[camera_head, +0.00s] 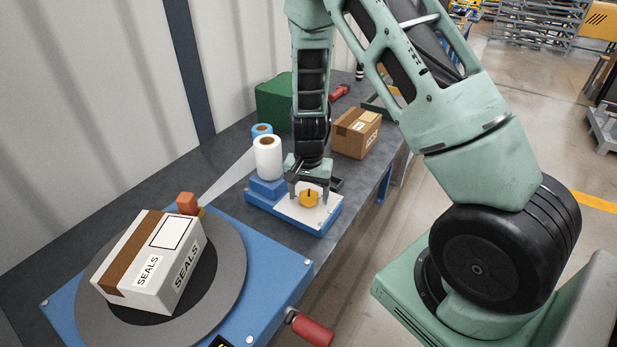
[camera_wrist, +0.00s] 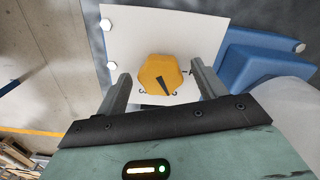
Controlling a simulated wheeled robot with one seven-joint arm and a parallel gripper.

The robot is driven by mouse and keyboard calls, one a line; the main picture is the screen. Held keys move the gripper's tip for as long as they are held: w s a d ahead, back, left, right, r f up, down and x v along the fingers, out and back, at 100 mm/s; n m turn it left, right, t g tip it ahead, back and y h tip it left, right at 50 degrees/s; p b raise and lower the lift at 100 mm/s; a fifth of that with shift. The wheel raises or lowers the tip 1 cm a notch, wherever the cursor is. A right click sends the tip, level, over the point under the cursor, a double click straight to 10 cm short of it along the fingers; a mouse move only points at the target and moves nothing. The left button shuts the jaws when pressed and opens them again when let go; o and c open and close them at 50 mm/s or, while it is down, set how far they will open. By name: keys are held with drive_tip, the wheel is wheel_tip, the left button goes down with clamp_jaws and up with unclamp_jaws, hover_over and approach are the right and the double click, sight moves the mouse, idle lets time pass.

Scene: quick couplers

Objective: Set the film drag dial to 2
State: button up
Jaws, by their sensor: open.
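The film drag dial (camera_head: 308,198) is a yellow-orange hexagonal knob on a white plate (camera_head: 290,211) over a blue base. In the wrist view the dial (camera_wrist: 157,70) carries a black wedge mark pointing toward the picture's bottom, slightly right. Small black marks stand around it; a 3 shows at lower left, and the others are partly hidden or too small to read surely. My gripper (camera_head: 309,189) is over the plate, pointing down. In the wrist view my gripper (camera_wrist: 158,70) is open, one finger on each side of the dial, with visible gaps.
A white film roll (camera_head: 268,158) stands just left of the dial's plate. A SEALS box (camera_head: 152,262) sits on a round turntable (camera_head: 233,262) at the front left. A cardboard box (camera_head: 357,133) and a green box (camera_head: 274,101) stand farther back. A red handle (camera_head: 311,330) sticks out at the front.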

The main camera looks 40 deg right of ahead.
sight(309, 196)
wheel_tip(309, 196, up, 17)
idle(0.4)
idle(0.5)
drive_tip(key=s+a+r+n+y, duration=0.1)
drive_tip(key=s+a+n, duration=0.2)
drive_tip(key=a, duration=0.4)
drive_tip(key=s+a+r+n, duration=0.2)
drive_tip(key=s+a+n, duration=0.2)
drive_tip(key=a, duration=0.3)
drive_tip(key=s+a+n, duration=0.5)
drive_tip(key=s, duration=0.3)
drive_tip(key=s+a+r+n, duration=0.1)
drive_tip(key=s+a+n, duration=0.4)
drive_tip(key=s, duration=0.4)
drive_tip(key=shift+r+n, duration=0.15)
drive_tip(key=shift+n, duration=0.35)
